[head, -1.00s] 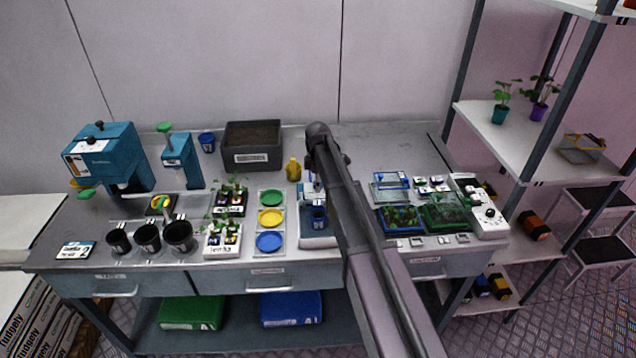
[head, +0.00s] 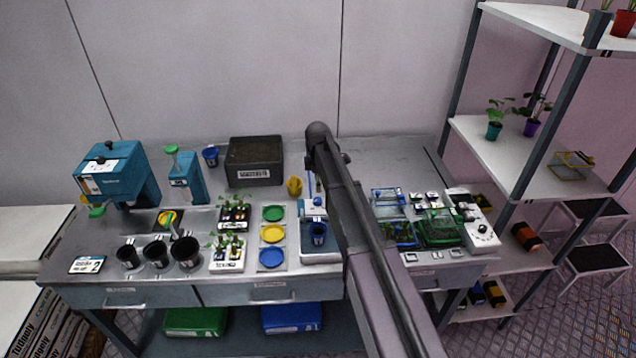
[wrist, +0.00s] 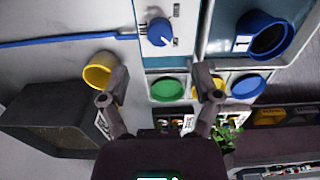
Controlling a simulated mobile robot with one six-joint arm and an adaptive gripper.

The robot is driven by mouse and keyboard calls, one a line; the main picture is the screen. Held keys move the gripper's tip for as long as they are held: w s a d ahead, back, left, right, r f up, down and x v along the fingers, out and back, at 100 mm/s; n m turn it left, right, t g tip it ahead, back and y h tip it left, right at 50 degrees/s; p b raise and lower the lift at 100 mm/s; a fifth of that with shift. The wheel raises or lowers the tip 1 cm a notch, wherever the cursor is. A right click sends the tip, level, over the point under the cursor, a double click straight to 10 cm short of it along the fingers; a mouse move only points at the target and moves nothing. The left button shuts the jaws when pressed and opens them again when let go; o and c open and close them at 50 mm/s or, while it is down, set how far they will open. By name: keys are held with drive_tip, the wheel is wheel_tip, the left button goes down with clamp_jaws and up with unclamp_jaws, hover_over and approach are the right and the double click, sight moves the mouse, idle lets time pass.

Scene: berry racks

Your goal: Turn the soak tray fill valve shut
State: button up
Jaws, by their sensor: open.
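The fill valve is a round blue knob (wrist: 160,32) on a white panel with printed marks beside it, seen at the top middle of the wrist view. In the head view the white panel (head: 313,207) shows just left of my arm, with its knob too small to read. My gripper (wrist: 160,75) is open and empty, its two fingers spread on either side below the knob in the wrist view, apart from it. In the head view my arm hides the gripper. The soak tray (wrist: 219,55) adjoins the panel and holds a blue cup (wrist: 268,38) marked 1.
A yellow can (wrist: 98,72) sits close by the left finger in the wrist view. Green (wrist: 168,88), yellow and blue discs lie alongside. A dark planter box (head: 254,162) stands at the back. Clear bench (head: 385,155) lies behind right; a shelf rack (head: 540,165) stands right.

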drive_tip(key=shift+r+p, duration=3.15)
drive_tip(key=shift+r, duration=0.3)
drive_tip(key=s+d+f+m+b, duration=0.2)
drive_tip(key=s+m, duration=0.3)
drive_tip(key=s, duration=0.4)
drive_tip(key=s+d+f+m+b, duration=0.1)
drive_tip(key=s+d+m, duration=0.3)
drive_tip(key=s, duration=0.6)
drive_tip(key=s+d+f+m+b, duration=0.2)
drive_tip(key=s+d+m, duration=0.2)
drive_tip(key=s+m, duration=0.4)
drive_tip(key=shift+s+f+b, duration=0.3)
drive_tip(key=shift+s, duration=0.55)
drive_tip(key=shift+s+d+f+m, duration=0.15)
drive_tip(key=shift+s+d+m, duration=0.15)
drive_tip(key=shift+s+m, duration=0.35)
